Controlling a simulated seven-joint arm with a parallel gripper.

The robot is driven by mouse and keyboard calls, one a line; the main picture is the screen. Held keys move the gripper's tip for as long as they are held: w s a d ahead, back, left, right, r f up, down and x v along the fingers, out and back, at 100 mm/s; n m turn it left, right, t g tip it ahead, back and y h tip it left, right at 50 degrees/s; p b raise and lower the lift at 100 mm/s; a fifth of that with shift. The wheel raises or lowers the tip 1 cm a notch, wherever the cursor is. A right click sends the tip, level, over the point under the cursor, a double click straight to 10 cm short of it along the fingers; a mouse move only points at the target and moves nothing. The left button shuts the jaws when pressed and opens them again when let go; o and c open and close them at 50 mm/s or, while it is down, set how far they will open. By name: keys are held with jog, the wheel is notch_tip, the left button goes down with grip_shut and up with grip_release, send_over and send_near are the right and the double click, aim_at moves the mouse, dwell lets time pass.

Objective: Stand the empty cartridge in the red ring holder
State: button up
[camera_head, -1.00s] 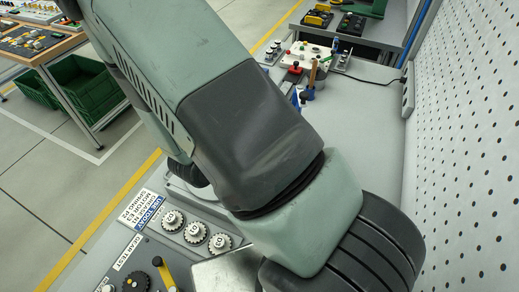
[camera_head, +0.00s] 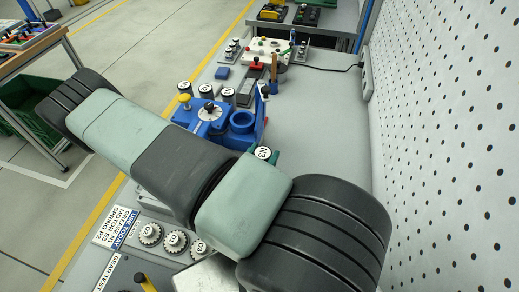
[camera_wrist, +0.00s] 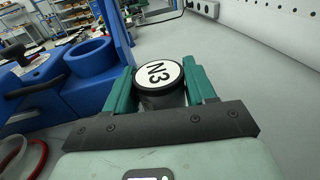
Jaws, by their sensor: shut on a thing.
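My gripper (camera_wrist: 158,80) is shut on a dark cylinder-shaped cartridge (camera_wrist: 163,99) with a white cap marked N3. In the wrist view its green fingers flank the cartridge left and right. In the head view the N3 cap (camera_head: 263,153) shows just beyond my wrist, right of a blue fixture (camera_head: 215,129). Whether the cartridge is empty cannot be seen. A red ring (camera_wrist: 36,160) shows partly at the lower left of the wrist view, left of my gripper, cut off by the frame. I cannot pick out the red ring in the head view.
The blue fixture has a round blue socket (camera_wrist: 90,60) close left of the fingers. Capped cylinders (camera_head: 206,91) stand behind it. Numbered knobs (camera_head: 175,241) lie in front. A white perforated wall (camera_head: 455,130) bounds the right. The grey bench top (camera_head: 325,130) is clear between.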

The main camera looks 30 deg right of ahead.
jog(key=shift+f, duration=0.15)
jog(key=o, duration=1.2)
jog(key=shift+a, duration=0.1)
jog(key=v, duration=0.7)
